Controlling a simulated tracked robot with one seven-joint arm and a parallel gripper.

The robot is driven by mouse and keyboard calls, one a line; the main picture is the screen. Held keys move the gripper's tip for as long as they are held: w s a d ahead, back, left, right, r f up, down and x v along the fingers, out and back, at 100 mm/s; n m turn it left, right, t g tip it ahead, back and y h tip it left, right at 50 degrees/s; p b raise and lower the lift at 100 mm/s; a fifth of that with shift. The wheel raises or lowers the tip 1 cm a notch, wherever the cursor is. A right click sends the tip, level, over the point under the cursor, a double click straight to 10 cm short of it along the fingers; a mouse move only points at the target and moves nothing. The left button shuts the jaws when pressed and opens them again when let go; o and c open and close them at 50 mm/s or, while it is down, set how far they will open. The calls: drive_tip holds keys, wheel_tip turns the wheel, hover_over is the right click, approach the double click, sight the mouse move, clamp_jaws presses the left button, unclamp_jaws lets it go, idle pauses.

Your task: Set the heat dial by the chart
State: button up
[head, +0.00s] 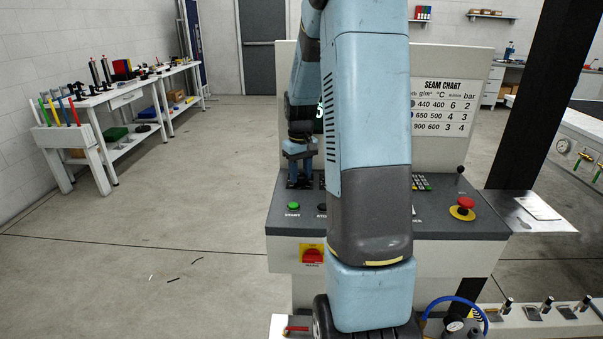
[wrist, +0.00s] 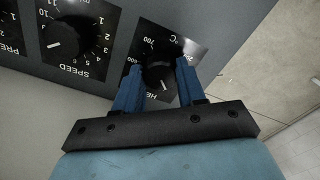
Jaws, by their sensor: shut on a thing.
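The heat dial (wrist: 155,73) is a black knob on a black plate marked °C, upside down in the wrist view; 600 and 700 show. My gripper (wrist: 159,72) is shut on it, blue fingers on either side. A white mark shows on the knob, but the number it points at is hidden. In the head view my gripper (head: 300,172) is at the console's left part and hides the dial. The seam chart (head: 443,107) stands on the back panel, with °C rows 400, 500 and 600; my arm covers its left edge.
The speed dial (wrist: 70,35) and part of the pressure dial are beside the heat dial. The console (head: 450,222) has a green start button (head: 293,206), a red emergency button (head: 466,204) and a red rotary switch (head: 312,255). Open floor lies to the left.

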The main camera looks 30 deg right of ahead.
sight(300, 175)
drive_tip(key=m, duration=0.7)
drive_tip(key=shift+a, duration=0.1)
drive_tip(key=m, duration=0.4)
drive_tip(key=shift+f+m, duration=0.1)
drive_tip(key=shift+m, duration=1.5)
drive_tip(key=o, duration=1.1)
drive_tip(key=shift+c, duration=0.2)
wheel_tip(300, 175, up, 14)
